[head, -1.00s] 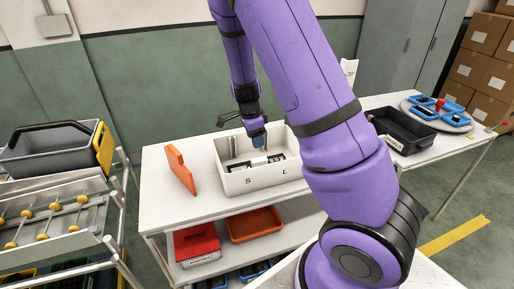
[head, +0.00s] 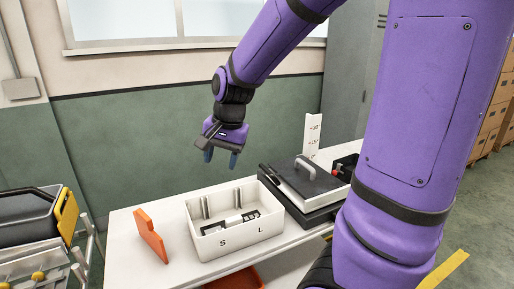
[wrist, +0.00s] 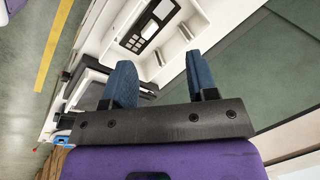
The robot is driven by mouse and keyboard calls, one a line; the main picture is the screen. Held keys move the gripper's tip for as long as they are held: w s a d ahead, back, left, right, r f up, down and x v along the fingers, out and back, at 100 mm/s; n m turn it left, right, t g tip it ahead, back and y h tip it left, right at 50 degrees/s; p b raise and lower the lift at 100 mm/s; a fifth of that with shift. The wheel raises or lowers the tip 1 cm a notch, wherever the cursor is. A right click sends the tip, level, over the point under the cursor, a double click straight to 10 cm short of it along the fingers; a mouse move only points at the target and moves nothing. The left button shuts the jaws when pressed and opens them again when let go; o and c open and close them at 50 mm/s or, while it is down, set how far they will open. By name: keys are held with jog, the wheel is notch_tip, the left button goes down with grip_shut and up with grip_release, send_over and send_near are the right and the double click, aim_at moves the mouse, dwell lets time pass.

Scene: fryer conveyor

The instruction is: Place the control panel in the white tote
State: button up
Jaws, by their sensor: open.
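The white tote (head: 206,244), marked S and L, stands on the white table. The control panel (head: 238,222), pale with dark key areas, lies inside the tote. It also shows in the wrist view (wrist: 150,22), inside the tote (wrist: 188,32). My gripper (head: 220,158) is open and empty, raised above the tote and clear of it. Its two blue fingers are apart in the wrist view (wrist: 163,78), with nothing between them. The tote's front wall hides part of its floor in the head view.
An orange upright piece (head: 151,236) stands left of the tote. A dark-lidded box with a handle (head: 309,184) stands close to its right. A white sign (head: 312,136) stands behind that. A rack with a dark bin (head: 28,226) is at the far left.

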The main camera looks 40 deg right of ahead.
jog(key=s+a+r+n+t, duration=0.1)
jog(key=s+r+n, duration=0.3)
jog(key=s, duration=0.4)
jog(key=s+a+r+n+t+h, duration=0.1)
jog(key=s+a+r+n+t, duration=0.1)
jog(key=s+r+n, duration=0.3)
jog(key=s+n, duration=0.1)
jog(key=s, duration=0.2)
jog(key=shift+s+a, duration=0.25)
jog(key=shift+s, duration=0.1)
jog(key=shift+r, duration=0.1)
